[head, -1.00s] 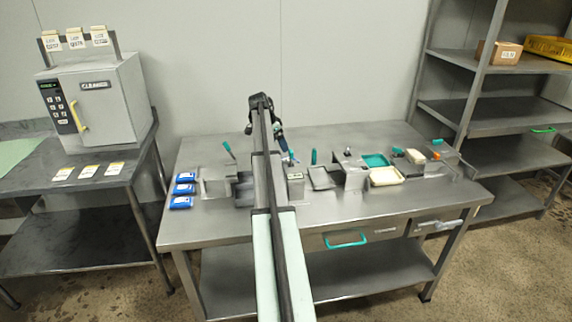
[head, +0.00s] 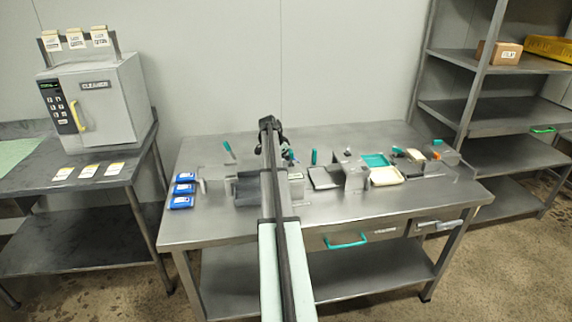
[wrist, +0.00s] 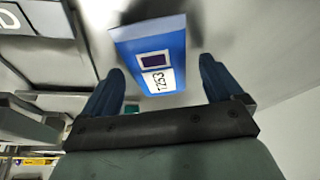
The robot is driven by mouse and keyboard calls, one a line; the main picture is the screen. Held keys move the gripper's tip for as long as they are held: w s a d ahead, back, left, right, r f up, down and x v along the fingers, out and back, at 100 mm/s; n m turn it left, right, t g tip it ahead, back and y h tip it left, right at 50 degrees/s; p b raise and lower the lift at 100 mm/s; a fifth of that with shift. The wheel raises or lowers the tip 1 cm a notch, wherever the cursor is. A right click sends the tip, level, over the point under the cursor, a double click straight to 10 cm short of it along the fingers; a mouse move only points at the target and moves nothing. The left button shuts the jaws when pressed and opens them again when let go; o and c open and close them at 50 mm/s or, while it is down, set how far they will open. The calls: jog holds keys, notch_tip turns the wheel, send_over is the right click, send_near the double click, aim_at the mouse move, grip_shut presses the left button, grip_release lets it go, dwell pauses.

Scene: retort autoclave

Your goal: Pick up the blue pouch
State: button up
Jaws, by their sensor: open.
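In the wrist view a blue pouch (wrist: 174,43) with a dark square and a white number label lies just beyond my fingertips, in the gap between them. My gripper (wrist: 162,80) is open, with dark blue fingers on either side and nothing between them. In the head view my arm runs up the middle of the table and hides most of the gripper. A small blue patch (head: 291,156) shows beside the arm; I cannot tell if it is this pouch. Three blue packs (head: 183,189) lie in a column at the table's left edge.
Grey metal fixtures stand left and right of my arm on the steel table (head: 330,220). A teal tray (head: 377,160) and a cream tray (head: 386,176) sit at the right. A white oven-like cabinet (head: 98,100) stands on the left bench. The table's front strip is clear.

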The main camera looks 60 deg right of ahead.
jog(key=shift+r, duration=0.1)
jog(key=c, duration=1.3)
